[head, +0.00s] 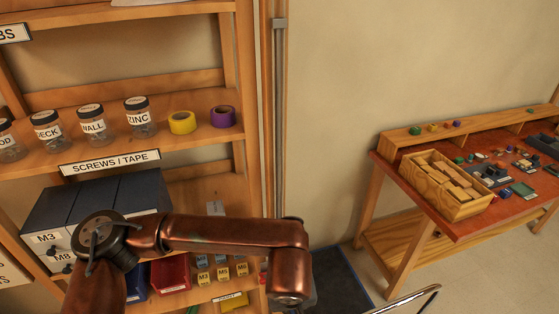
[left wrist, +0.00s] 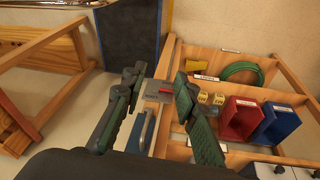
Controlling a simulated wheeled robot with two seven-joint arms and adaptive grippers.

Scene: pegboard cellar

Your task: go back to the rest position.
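My left arm comes in from the left in the head view, across the front of the shelf, with its elbow bent down. Its gripper is hidden below the arm there. In the left wrist view my left gripper (left wrist: 158,78) has its two dark fingers spread apart. A grey plate-like thing with a red mark (left wrist: 158,92) and a blue handle-like part (left wrist: 146,131) show between the fingers. They look to lie beyond the fingers, and I see no grip on them. My right gripper is in neither view.
The wooden shelf (head: 195,138) holds jars, yellow tape (head: 182,122), purple tape (head: 223,116) and bins, including a red bin (left wrist: 240,119) and blue bin (left wrist: 278,123). A workbench (head: 395,168) with a wooden box (head: 438,196) stands right. A dark mat (head: 340,280) lies between them.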

